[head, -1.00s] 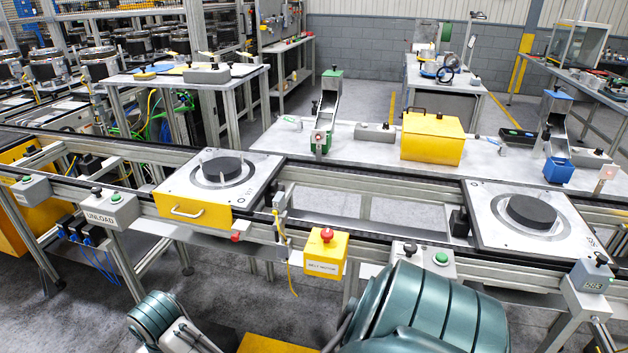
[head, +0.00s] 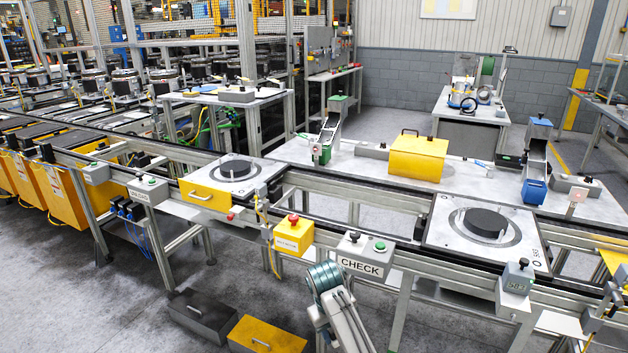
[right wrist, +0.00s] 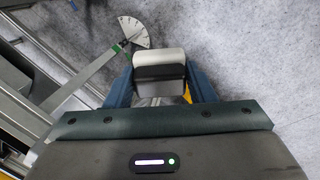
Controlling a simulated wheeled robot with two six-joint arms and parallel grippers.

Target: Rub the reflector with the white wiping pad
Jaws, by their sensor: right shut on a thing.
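In the right wrist view my right gripper (right wrist: 158,88) has its two blue fingers closed on the white wiping pad (right wrist: 158,57), a white rounded block with a black holder. The pad is held above the grey floor, apart from the conveyor frame at the left. I cannot pick out the reflector with certainty in either view.
The conveyor (head: 345,225) crosses the head view, carrying two pallets (head: 235,172) (head: 490,238) with black discs. A CHECK box (head: 363,255) and a yellow button box (head: 293,235) stand on its near side. Yellow (head: 266,335) and dark (head: 200,315) bins lie on the floor.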

